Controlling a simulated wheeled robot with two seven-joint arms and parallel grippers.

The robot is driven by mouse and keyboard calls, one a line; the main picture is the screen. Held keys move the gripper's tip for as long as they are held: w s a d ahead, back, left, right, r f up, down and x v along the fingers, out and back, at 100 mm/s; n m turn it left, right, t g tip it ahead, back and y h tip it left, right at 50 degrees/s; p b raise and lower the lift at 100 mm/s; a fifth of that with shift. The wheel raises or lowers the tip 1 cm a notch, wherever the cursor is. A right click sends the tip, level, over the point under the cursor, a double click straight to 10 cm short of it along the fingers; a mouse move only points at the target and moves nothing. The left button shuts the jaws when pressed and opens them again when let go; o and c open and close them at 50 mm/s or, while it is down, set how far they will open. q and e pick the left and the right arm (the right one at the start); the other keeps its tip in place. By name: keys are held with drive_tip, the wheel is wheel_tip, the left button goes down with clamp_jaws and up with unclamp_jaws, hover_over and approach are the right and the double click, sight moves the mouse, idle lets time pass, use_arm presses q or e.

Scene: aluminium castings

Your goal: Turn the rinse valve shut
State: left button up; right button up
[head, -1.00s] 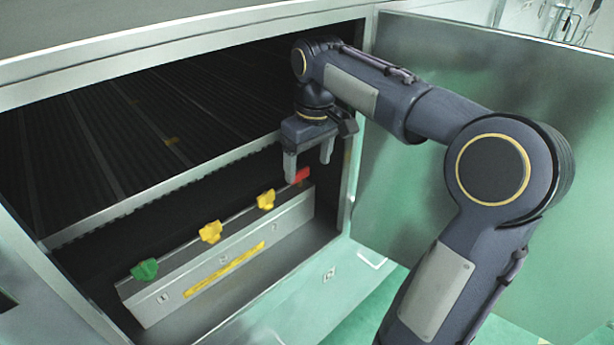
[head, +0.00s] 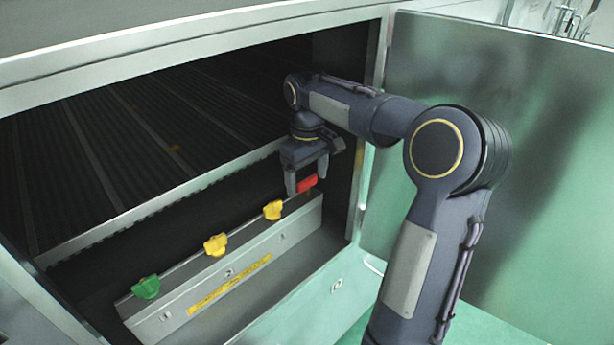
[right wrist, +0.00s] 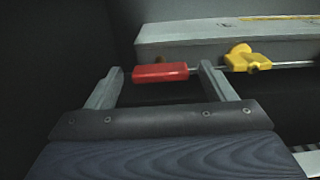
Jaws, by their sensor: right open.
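A low metal valve box (head: 285,238) inside the open cabinet carries a row of handles along its top. They are a green knob (head: 146,287) at the left end, a yellow knob (head: 215,245), a second yellow knob (head: 272,210) and a red handle (head: 307,184) at the right end. I cannot read which one is the rinse valve. My right gripper (head: 307,186) is open at the red handle. In the right wrist view the red handle (right wrist: 160,72) lies between the two open fingers, with no clear contact on either side. My left gripper is not in view.
A dark ribbed rack (head: 110,150) with a metal front edge lies behind and above the valve box. The cabinet's right frame (head: 365,150) stands close to my right arm. The open door (head: 500,150) is to the right. A yellow strip (head: 230,283) marks the box front.

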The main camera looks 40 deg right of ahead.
drive_tip(key=c, duration=1)
drive_tip(key=shift+r+m, duration=0.1)
drive_tip(key=shift+m, duration=0.3)
drive_tip(key=m+p, duration=0.2)
drive_tip(key=shift+m, duration=0.4)
drive_tip(key=m+p, duration=0.1)
drive_tip(key=m, duration=0.3)
drive_tip(key=shift+m+p, duration=0.3)
drive_tip(key=shift+p, duration=0.1)
drive_tip(key=m+p, duration=0.1)
drive_tip(key=m, duration=0.4)
drive_tip(key=shift+p, duration=0.35)
drive_tip(key=m+p, duration=0.1)
drive_tip(key=m, duration=0.3)
drive_tip(key=shift+m, duration=0.3)
